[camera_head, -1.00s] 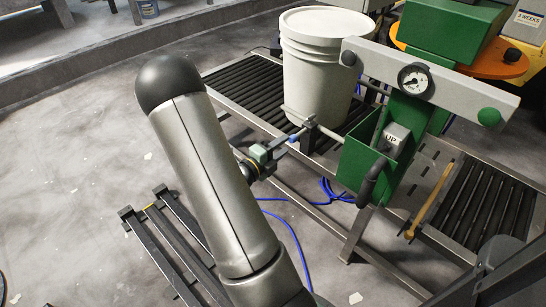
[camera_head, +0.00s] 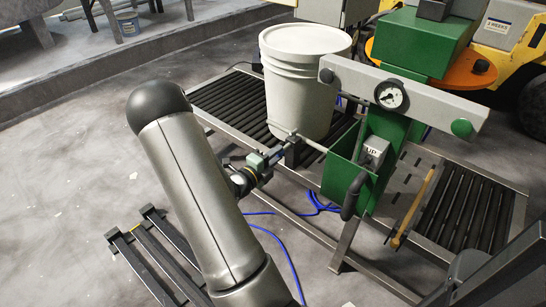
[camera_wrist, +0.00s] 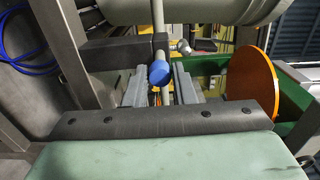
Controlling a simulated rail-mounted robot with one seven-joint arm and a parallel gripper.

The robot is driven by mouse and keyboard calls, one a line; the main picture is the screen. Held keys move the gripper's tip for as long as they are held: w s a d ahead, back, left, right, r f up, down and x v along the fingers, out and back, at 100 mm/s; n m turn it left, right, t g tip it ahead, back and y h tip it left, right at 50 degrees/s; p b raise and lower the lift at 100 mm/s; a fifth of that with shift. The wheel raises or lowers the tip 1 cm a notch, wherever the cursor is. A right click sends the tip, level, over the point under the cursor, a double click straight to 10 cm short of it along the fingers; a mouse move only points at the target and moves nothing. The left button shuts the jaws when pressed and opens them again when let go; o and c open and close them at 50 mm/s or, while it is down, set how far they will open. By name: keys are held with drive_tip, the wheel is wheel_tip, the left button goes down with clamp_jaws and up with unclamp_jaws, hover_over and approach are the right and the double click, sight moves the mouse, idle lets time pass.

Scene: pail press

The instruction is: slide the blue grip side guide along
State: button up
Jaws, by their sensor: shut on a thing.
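The blue grip (camera_wrist: 159,73) is a round blue knob on the end of a grey rod, in the middle of the wrist view, between the fingers of my gripper (camera_wrist: 158,88). My gripper is shut on it. In the head view my gripper (camera_head: 272,155) is at the near edge of the conveyor, and the blue grip is mostly hidden at its fingers. The rod passes through a dark bracket block (camera_wrist: 120,52). The guide's grey rail (camera_head: 312,144) runs beside the foot of the white pail (camera_head: 300,95).
The pail stands on a black roller conveyor (camera_head: 225,100). Right of it are a green press (camera_head: 385,150) with a gauge (camera_head: 391,95) and a green box with a black handle (camera_head: 352,197). Blue hoses (camera_head: 318,203) hang below. A dark rack (camera_head: 160,255) lies on the floor at the left.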

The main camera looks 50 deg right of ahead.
drive_tip(key=shift+s+d+p, duration=0.2)
drive_tip(key=shift+d+p, duration=0.15)
drive_tip(key=shift+d, duration=1.65)
drive_tip(key=o, duration=1)
drive_tip(key=shift+a, duration=0.1)
drive_tip(key=a+p, duration=0.1)
drive_tip(key=a, duration=0.4)
drive_tip(key=w+a+p, duration=0.1)
drive_tip(key=a, duration=0.5)
drive_tip(key=a+p, duration=0.2)
drive_tip(key=a, duration=0.4)
drive_tip(key=shift+w+a, duration=0.1)
drive_tip(key=shift+w, duration=0.15)
drive_tip(key=shift+r, duration=0.1)
